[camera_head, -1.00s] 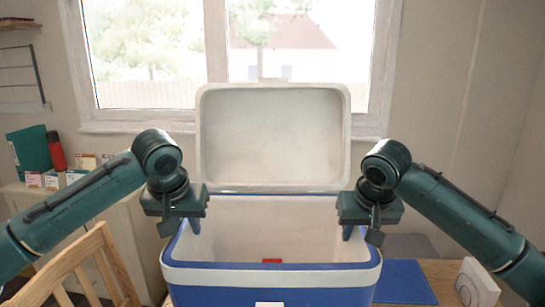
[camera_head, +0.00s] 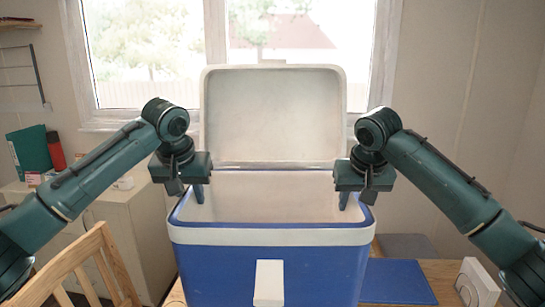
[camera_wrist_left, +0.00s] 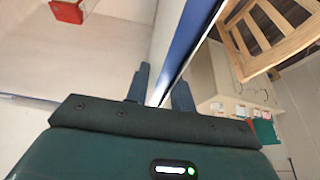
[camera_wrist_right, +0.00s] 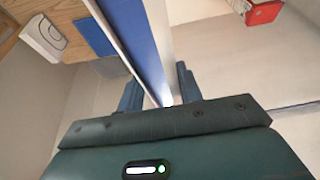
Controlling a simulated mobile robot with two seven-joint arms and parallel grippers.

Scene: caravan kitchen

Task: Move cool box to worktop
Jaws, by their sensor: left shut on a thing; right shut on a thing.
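The cool box (camera_head: 215,270) is blue with a white rim and a white front latch. Its pale lid (camera_head: 272,115) stands open at the back. My left gripper (camera_head: 198,190) is shut on the left side wall of the box, and my right gripper (camera_head: 346,197) is shut on the right side wall. The wrist views show the wall between the fingers of the left gripper (camera_wrist_left: 160,88) and of the right gripper (camera_wrist_right: 163,90). A red item lies inside the box, seen in the left wrist view (camera_wrist_left: 67,11) and the right wrist view (camera_wrist_right: 263,12). The box's underside is out of view.
A wooden chair (camera_head: 75,262) stands at the left, near the box. A blue mat (camera_head: 398,281) and a white device (camera_head: 477,284) lie on the wooden table (camera_head: 440,270) at the right. A pale cabinet (camera_head: 135,235) is behind left. The window (camera_head: 150,60) is behind the lid.

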